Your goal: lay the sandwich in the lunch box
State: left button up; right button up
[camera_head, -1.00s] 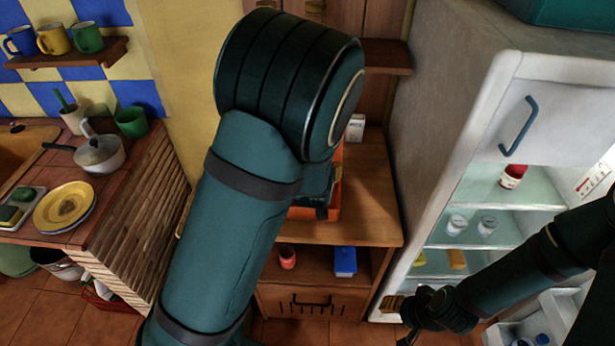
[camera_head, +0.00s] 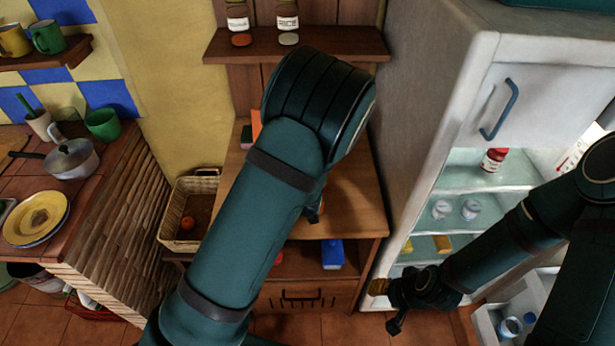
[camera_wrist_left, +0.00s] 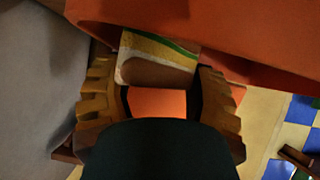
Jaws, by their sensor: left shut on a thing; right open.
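In the left wrist view, the sandwich (camera_wrist_left: 158,57), pale bread with a yellow and green filling edge, sits between the brown fingers of my left gripper (camera_wrist_left: 158,88), which is shut on it. Orange surfaces (camera_wrist_left: 255,35) lie right beyond and below it; they look like the lunch box, but its outline and opening cannot be made out. In the head view my left arm hides the left gripper, the sandwich and most of the cabinet top; a small orange part (camera_head: 256,124) shows behind the arm. My right gripper (camera_head: 390,304) is open and empty before the fridge.
A wooden cabinet (camera_head: 352,200) stands in the middle, with a blue box (camera_head: 332,254) on its lower shelf. The open fridge (camera_head: 430,190) is at right. A wicker basket (camera_head: 180,243) is left of the cabinet; a yellow plate (camera_head: 18,228) is on the left counter.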

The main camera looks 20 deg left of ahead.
pick_arm(q)
jog(key=shift+f+b, duration=0.4)
jog(key=o, duration=0.4)
jog(key=shift+s, duration=0.1)
jog(key=shift+o, duration=1.3)
jog(key=shift+r, duration=0.15)
